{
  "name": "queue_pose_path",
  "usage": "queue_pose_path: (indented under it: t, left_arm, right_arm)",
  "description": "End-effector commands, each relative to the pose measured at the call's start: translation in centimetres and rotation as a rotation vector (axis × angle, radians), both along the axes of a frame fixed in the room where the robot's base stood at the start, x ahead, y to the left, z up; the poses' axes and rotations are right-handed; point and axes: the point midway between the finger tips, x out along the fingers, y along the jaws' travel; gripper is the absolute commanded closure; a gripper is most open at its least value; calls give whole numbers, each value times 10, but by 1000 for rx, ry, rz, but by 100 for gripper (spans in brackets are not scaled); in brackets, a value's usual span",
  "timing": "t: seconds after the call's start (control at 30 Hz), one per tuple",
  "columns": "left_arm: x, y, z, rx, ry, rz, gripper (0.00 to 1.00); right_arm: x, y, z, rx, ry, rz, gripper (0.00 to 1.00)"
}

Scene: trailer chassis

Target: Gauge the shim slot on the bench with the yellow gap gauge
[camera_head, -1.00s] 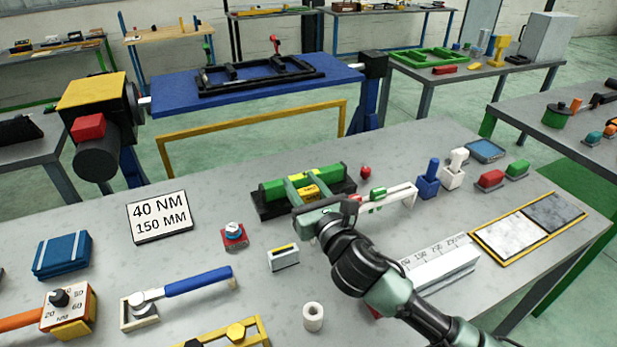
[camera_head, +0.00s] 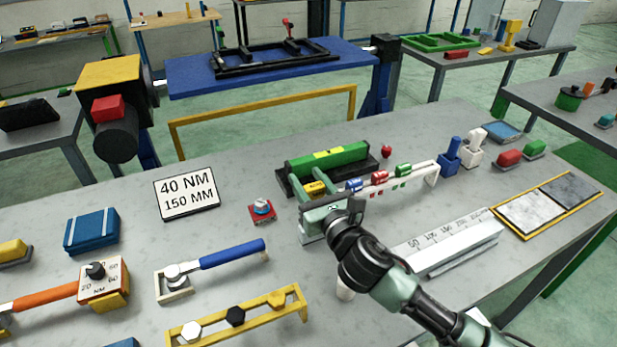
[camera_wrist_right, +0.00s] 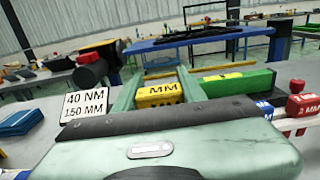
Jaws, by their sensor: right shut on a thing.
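My right gripper (camera_head: 313,183) is shut on the yellow gap gauge (camera_head: 315,189). In the right wrist view the gauge (camera_wrist_right: 158,94) sits between my two fingers with black "MM" lettering facing the camera. The gauge is at the near left side of a fixture with a long green block (camera_head: 318,163) on a black base (camera_head: 368,164), above or beside the base; contact cannot be told. The shim slot itself cannot be made out; my gripper and the gauge hide part of the fixture. My left gripper is not in view.
A white rail (camera_head: 430,172) with blue, red and green pieces stands right of my gripper. A red block with a blue knob (camera_head: 262,211) and a "40 NM 150 MM" sign (camera_head: 187,193) are at the left. A white ruled block (camera_head: 445,247) lies at the right.

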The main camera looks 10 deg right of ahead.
Motion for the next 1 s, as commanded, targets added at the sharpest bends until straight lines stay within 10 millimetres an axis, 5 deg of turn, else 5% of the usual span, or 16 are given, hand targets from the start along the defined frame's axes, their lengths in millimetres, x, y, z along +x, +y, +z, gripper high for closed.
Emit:
queue_pose_path:
  t: [0.4,1.0]
  left_arm:
    - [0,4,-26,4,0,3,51]
    - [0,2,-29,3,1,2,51]
  right_arm:
    - [0,0,-41,-1,0,-1,100]
    - [0,0,-48,0,0,-1,100]
